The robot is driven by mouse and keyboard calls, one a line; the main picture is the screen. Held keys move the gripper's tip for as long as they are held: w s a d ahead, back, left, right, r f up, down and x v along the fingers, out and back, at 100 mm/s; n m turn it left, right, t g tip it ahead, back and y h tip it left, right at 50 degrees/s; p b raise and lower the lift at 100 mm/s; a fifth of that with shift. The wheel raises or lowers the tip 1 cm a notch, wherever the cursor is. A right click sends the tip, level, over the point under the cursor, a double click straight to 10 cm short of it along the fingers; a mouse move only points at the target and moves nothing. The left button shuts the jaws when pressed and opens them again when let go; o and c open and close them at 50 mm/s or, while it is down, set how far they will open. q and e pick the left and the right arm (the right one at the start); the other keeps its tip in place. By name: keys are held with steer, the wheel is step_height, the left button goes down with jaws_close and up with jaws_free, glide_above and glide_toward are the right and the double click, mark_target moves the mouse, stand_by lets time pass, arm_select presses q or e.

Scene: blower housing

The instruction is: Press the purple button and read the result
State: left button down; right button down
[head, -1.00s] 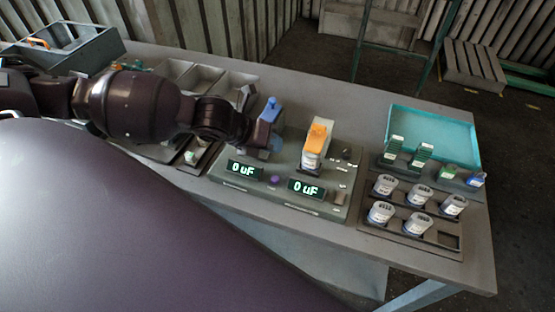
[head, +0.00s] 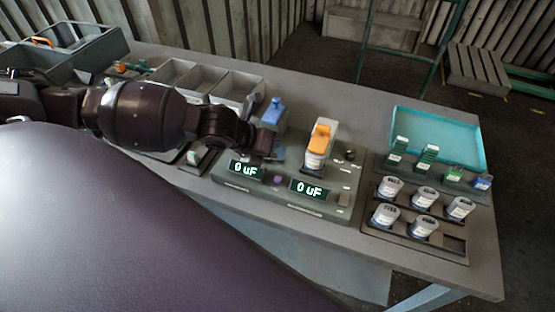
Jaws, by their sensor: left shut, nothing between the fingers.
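The grey test unit (head: 325,208) on the table has two lit displays. The left display (head: 246,171) and the right display (head: 309,189) both read "0 uF". The small purple button (head: 278,179) sits between them and looks unpressed. My left gripper (head: 273,150) is shut and empty, just behind the button and apart from it in the picture; its fingertips are small and dark here. A white capacitor under an orange clamp (head: 320,142) stands on the unit to the right. A blue clamp (head: 273,111) is partly hidden behind my left gripper. My right gripper is out of view.
A rack with several white capacitors (head: 424,227) stands at the right, beside green and blue parts (head: 453,175) and a teal tray (head: 440,135). Grey bins (head: 236,88) lie behind my left arm. A grey crate (head: 75,50) stands at far left.

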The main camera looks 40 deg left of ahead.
mark_target(276, 177)
arm_select(q)
step_height(276, 177, down, 2)
steer(key=shift+f+b, duration=0.1)
steer(key=shift+b, duration=0.7)
steer(key=shift+f+b, duration=0.8)
step_height(276, 177, down, 2)
steer(key=shift+b, duration=0.45)
steer(key=shift+f, duration=0.15)
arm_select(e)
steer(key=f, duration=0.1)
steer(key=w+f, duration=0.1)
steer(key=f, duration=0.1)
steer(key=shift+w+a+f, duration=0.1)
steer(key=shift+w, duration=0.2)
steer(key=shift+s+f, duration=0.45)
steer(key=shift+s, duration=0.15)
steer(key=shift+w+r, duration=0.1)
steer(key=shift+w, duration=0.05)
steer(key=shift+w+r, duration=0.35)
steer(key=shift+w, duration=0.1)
